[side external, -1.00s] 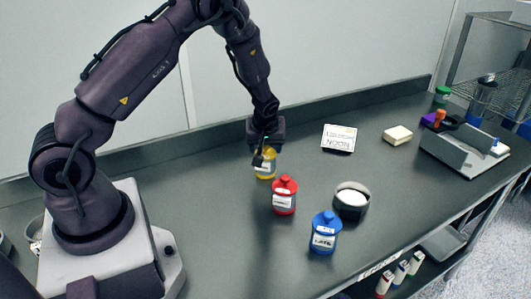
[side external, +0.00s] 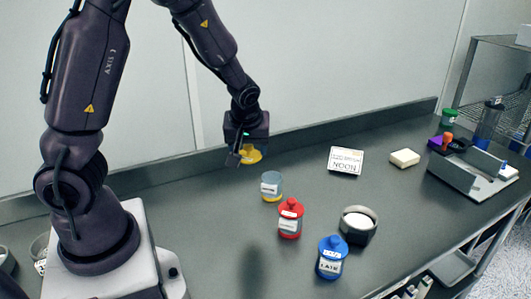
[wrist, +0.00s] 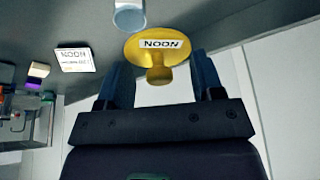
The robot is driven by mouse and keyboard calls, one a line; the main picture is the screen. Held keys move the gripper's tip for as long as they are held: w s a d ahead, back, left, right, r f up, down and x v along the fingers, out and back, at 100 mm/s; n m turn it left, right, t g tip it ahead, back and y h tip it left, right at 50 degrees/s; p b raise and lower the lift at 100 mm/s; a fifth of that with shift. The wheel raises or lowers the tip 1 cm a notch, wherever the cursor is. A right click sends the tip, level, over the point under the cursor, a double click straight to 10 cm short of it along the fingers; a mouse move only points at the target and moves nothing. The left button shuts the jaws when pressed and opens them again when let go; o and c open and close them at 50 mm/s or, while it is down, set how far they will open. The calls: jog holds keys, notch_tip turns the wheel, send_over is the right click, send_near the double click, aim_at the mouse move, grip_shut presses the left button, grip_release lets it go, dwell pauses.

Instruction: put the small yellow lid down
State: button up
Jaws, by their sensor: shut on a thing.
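The small yellow lid (side external: 251,156) is in my gripper (side external: 241,157), held in the air above the back of the counter. In the wrist view the lid (wrist: 158,50) shows its knob between the two fingers and a label reading NOON; the fingers there (wrist: 163,82) are on either side of the knob. The open jar (side external: 271,187), clear with a yellow bottom and a white label, stands upright on the counter below and to the right of the lid. Its rim (wrist: 129,16) shows at the top of the wrist view.
A red lidded jar (side external: 290,218) and a blue lidded jar (side external: 331,258) stand in front. A dark round bowl with white content (side external: 358,224) is beside them. A NOON card (side external: 345,161) and a pale block (side external: 405,158) lie behind. The counter (side external: 210,215) left of the jars is clear.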

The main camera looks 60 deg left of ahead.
jog(key=shift+s+r+n, duration=0.5)
jog(key=shift+s+r, duration=0.1)
jog(key=shift+s, duration=2.25)
jog(key=shift+m, duration=0.9)
jog(key=w+f, duration=0.1)
jog(key=w+a+f, duration=0.1)
jog(key=w, duration=0.1)
jog(key=w+f, duration=0.1)
jog(key=shift+w+a, duration=0.15)
jog(key=shift+a, duration=0.1)
jog(key=w+d+f+m+t+h, duration=0.25)
jog(key=w+d+m, duration=0.45)
jog(key=w, duration=0.4)
jog(key=shift+m, duration=0.6)
jog(key=w+a+f, duration=0.1)
jog(key=w+f, duration=0.2)
jog(key=w, duration=0.1)
jog(key=w+a+f, duration=0.1)
jog(key=w+f, duration=0.2)
jog(key=w, duration=0.1)
jog(key=w+a+f, duration=0.2)
jog(key=w, duration=0.3)
jog(key=shift+f, duration=0.4)
jog(key=shift+w+f, duration=0.2)
jog(key=shift+f, duration=1.55)
